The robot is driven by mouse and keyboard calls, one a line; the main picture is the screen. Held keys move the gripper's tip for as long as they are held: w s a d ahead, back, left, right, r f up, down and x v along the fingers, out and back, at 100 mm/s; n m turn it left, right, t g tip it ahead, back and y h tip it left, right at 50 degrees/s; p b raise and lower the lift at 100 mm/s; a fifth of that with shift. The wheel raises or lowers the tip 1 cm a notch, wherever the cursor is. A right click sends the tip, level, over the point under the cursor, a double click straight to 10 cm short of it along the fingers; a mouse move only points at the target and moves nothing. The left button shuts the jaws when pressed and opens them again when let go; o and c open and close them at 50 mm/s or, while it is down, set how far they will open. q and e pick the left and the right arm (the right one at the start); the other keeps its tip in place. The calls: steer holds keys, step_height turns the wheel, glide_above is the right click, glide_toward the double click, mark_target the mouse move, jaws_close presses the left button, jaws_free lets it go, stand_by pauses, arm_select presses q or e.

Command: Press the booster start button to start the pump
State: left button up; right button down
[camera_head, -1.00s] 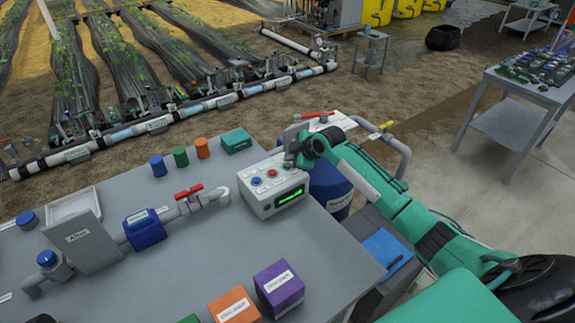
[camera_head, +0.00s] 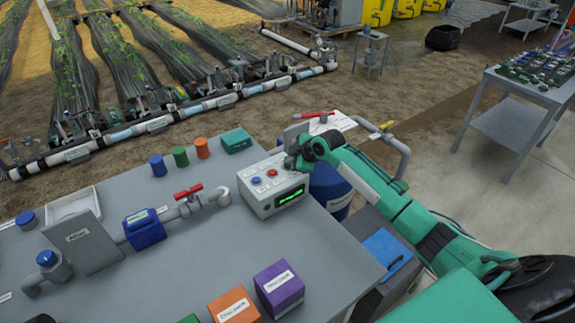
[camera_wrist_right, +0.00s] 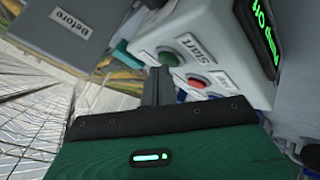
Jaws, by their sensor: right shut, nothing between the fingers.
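The grey control box (camera_head: 268,205) stands at the far right edge of the table, with a lit green display (camera_head: 290,197). A red button (camera_head: 272,173) and a blue button (camera_head: 256,180) show on its top. In the right wrist view a green button (camera_wrist_right: 168,57) sits beside a "Start" label (camera_wrist_right: 194,46), with the red button (camera_wrist_right: 197,82) beyond it. In the head view my right gripper (camera_head: 290,162) hides the green button. In the right wrist view its shut, empty fingers (camera_wrist_right: 158,72) are right by the green button; contact cannot be told. My left gripper is not in view.
A pipe with a red-handled valve (camera_head: 188,191) and blue meter (camera_head: 143,228) lies left of the box. Small cups and a teal box (camera_head: 236,140) stand behind it. Orange (camera_head: 234,305) and purple (camera_head: 279,288) boxes stand in front. The table's middle is clear.

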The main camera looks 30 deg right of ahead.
mark_target(290, 166)
steer(key=shift+f, duration=0.25)
stand_by(0.3)
steer(key=shift+r, duration=0.1)
steer(key=shift+r+p, duration=0.7)
step_height(290, 166, up, 5)
steer(key=p, duration=0.4)
stand_by(0.3)
steer(key=shift+s+f, duration=0.1)
stand_by(0.5)
